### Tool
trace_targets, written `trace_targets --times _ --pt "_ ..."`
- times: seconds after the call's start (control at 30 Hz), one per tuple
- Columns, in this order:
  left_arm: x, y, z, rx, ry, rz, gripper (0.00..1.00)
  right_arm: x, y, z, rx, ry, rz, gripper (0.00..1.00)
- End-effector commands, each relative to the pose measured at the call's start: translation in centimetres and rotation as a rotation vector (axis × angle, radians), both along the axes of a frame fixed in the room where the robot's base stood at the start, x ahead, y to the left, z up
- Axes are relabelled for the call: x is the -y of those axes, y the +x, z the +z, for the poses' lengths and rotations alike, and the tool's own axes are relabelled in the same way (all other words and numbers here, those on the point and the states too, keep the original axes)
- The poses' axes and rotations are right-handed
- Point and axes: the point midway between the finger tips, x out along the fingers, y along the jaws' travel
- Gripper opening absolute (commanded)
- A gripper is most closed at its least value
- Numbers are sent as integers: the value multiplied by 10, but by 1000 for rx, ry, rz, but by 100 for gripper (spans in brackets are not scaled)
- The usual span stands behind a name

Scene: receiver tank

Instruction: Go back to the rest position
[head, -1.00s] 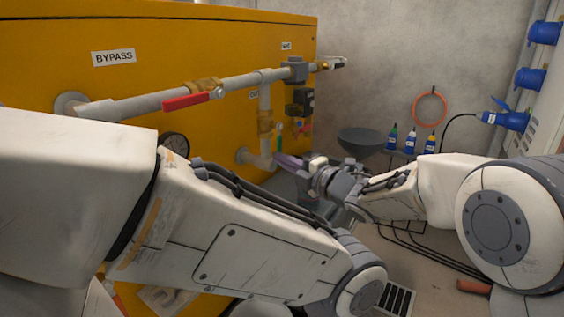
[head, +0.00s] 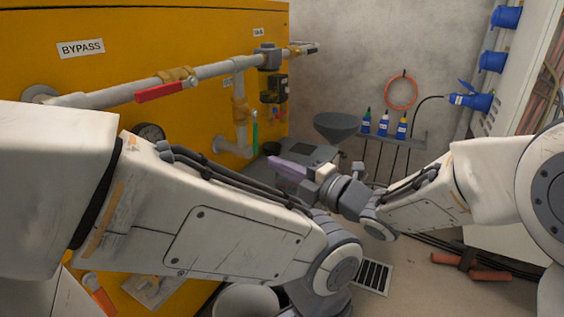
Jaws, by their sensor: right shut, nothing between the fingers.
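My right gripper (head: 285,168) shows near the middle of the head view, with its arm coming in from the right. Its purple fingers are shut with nothing between them, and they point left toward the yellow tank. The fingers look apart from the pipes. My left arm fills the left and lower middle of the view, and its left gripper is out of sight. The yellow tank (head: 200,30) stands behind, with a grey pipe and a red-handled valve (head: 160,92) under the BYPASS label (head: 81,48).
A green-handled valve (head: 255,136) sits on the lower pipe near my right gripper. A grey funnel (head: 336,126) and a shelf with several small bottles (head: 383,124) are at the back wall. A floor grate (head: 372,276) and a red-brown pipe wrench (head: 470,268) lie on the floor.

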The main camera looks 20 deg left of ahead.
Motion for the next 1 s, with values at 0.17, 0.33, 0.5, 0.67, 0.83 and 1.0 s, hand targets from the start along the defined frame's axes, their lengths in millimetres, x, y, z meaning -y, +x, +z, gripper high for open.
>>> trace_targets --times 0.17,0.33,0.5,0.67,0.83,1.0 --pt "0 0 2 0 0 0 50 6 -3 0 -1 0 1 0" --pt "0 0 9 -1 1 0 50 12 1 3 -78 -24 -61 0" --pt "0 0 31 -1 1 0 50 51 10 -2 -406 -91 -325 0" --pt "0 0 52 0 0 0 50 114 -14 -23 -839 -121 -660 0" --pt "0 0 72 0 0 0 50 181 -82 -47 -1290 -129 -1008 0" --pt "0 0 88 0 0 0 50 229 -167 -57 -1646 -152 -1302 0"
